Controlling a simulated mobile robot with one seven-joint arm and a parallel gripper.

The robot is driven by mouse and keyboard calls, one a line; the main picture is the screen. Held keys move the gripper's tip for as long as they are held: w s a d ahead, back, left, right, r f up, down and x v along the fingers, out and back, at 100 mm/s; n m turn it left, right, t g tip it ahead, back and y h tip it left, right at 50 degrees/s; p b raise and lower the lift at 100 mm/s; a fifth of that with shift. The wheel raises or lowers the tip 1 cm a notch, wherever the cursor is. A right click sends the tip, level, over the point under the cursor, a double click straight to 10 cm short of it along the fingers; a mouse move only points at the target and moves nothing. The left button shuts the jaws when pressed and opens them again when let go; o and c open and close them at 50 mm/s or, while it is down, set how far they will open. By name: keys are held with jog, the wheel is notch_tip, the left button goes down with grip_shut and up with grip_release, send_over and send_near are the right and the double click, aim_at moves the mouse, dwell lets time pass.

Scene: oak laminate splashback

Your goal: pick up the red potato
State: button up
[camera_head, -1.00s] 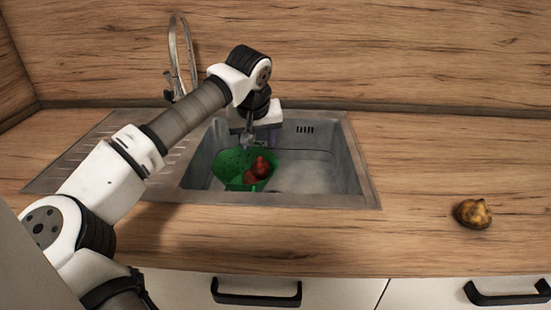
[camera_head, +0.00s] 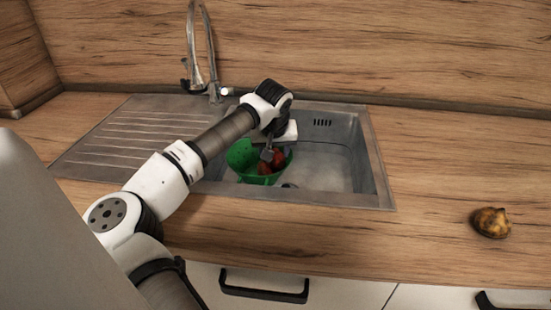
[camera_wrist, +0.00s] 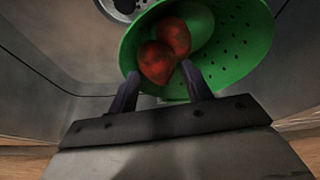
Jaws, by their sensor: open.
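Two red potatoes lie together in a green colander in the sink. In the wrist view one red potato (camera_wrist: 156,63) is nearer my gripper and the other (camera_wrist: 173,37) is just behind it, touching or nearly so. The green colander (camera_wrist: 235,50) has small holes and also shows in the head view (camera_head: 240,154). My gripper (camera_wrist: 160,80) is open, its two fingers at the colander's near side with the nearer potato just beyond the fingertips. In the head view my gripper (camera_head: 267,155) is over the colander and partly hides the potatoes.
The steel sink (camera_head: 335,172) has walls close around the colander, with bare basin to its right. A faucet (camera_head: 205,60) stands behind. A brownish-yellow potato-like item (camera_head: 491,222) lies on the wooden counter (camera_head: 430,180) at right.

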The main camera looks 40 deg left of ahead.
aim_at(275, 155)
jog(key=shift+x, duration=1.6)
jog(key=shift+c, duration=0.4)
jog(key=c, duration=0.7)
